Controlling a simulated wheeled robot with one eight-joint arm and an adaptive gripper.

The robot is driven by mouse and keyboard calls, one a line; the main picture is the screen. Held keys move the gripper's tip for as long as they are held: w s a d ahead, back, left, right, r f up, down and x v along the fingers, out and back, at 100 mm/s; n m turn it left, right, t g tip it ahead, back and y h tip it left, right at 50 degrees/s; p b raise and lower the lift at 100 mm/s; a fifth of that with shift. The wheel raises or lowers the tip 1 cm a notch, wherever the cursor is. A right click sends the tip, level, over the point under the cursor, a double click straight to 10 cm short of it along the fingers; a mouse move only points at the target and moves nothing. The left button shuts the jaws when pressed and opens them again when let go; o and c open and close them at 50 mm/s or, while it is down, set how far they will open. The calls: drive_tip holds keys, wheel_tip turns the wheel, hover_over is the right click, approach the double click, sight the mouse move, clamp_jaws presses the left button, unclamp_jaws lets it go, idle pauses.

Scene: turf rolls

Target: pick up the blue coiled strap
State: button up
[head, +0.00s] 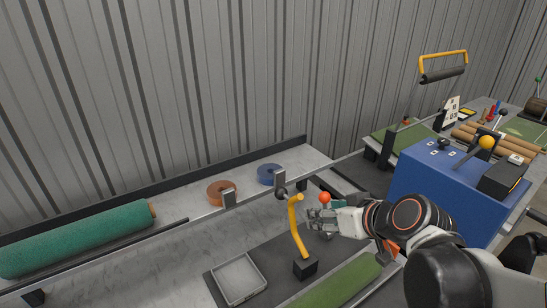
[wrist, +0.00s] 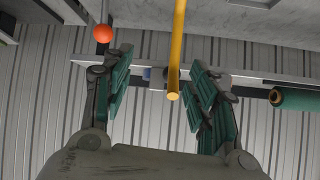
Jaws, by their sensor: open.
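The blue coiled strap (head: 265,181) lies flat on the grey metal bench shelf near the wall. In the wrist view only a small bluish patch (wrist: 148,73) shows between the fingers, partly hidden by a yellow handle. My gripper (head: 318,220) is in front of and to the right of the strap, apart from it. The wrist view shows my gripper (wrist: 160,62) with its two green-padded fingers spread and nothing held between them.
A yellow bent handle (head: 296,225) and a red-orange ball knob (head: 324,197) stand close to my gripper. An orange-brown coil (head: 219,193) lies left of the strap. A green turf roll (head: 80,240) is farther left. A grey tray (head: 238,279) sits below. A blue box (head: 432,190) stands right.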

drive_tip(key=n+t+y+p, duration=0.2)
drive_tip(key=p, duration=0.2)
approach(281, 172)
drive_tip(key=shift+b+x, duration=1.6)
drive_tip(key=shift+x, duration=3.05)
drive_tip(key=shift+r, duration=0.15)
drive_tip(key=c, duration=1.2)
